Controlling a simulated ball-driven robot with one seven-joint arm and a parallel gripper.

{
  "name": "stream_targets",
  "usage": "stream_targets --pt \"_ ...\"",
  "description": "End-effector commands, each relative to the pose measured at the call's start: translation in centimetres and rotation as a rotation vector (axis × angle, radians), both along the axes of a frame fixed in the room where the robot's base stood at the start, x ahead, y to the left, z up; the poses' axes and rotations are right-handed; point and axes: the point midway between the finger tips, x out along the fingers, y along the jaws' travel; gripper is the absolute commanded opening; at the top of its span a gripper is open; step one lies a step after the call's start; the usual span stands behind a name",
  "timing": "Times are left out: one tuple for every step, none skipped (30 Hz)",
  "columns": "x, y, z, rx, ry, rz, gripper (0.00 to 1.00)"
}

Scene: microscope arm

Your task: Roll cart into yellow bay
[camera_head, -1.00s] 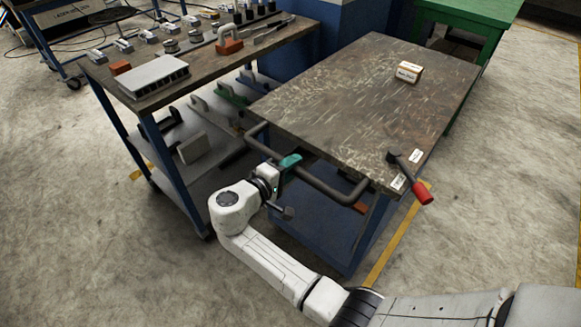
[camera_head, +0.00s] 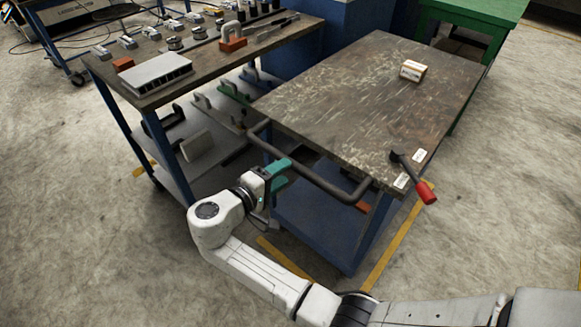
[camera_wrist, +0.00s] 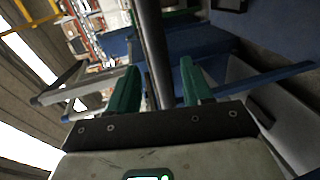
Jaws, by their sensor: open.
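The cart (camera_head: 355,105) has a worn brown top, a blue frame and a dark handle bar (camera_head: 318,182) along its near-left edge. My gripper (camera_head: 284,172), with teal fingers, is open and empty beside the handle bar. In the wrist view the handle bar (camera_wrist: 154,45) runs lengthwise in line with the gap between my open fingers (camera_wrist: 160,88); I cannot tell whether they touch it. Yellow floor lines show near the cart, one (camera_head: 399,243) at its right side and a short piece (camera_head: 285,258) in front. The bay's full outline is hidden.
A workbench (camera_head: 130,85) with tools and blocks stands close on the left. A green table (camera_head: 475,12) and a blue cabinet (camera_head: 345,35) are behind. A small box (camera_head: 412,71) sits on the cart top, and a red-handled lever (camera_head: 426,192) sticks out at its corner. Floor at right is clear.

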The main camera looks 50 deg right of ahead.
Motion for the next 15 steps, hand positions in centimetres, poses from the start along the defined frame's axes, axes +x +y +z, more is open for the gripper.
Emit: stream_targets --pt "0.1 1.1 0.2 0.000 -0.001 0.004 0.50" --pt "0.0 1.6 0.3 0.000 -0.001 0.003 0.50" --pt "0.0 2.2 0.4 0.000 -0.001 0.003 0.50" --pt "0.0 2.7 0.5 0.000 -0.001 0.003 0.50" --pt "-0.1 3.2 0.6 0.000 -0.001 0.003 0.50" --pt "0.0 3.7 0.7 0.000 -0.001 0.003 0.50" --pt "-0.1 4.0 0.8 0.000 0.000 0.002 0.50" --pt "-0.1 4.3 0.8 0.000 0.000 0.001 0.50" --pt "-0.1 4.6 0.9 0.000 0.000 0.002 0.50" --pt "-0.1 4.8 0.9 0.000 0.000 0.001 0.50" --pt "-0.1 4.9 1.0 0.000 0.000 0.001 0.50" --pt "-0.2 5.1 1.0 0.000 0.000 0.000 0.50" --pt "-0.2 5.1 1.0 0.000 0.000 -0.001 0.50" --pt "-0.2 5.2 1.0 0.000 0.000 -0.001 0.50" --pt "-0.2 5.2 1.0 0.000 0.000 -0.002 0.50"
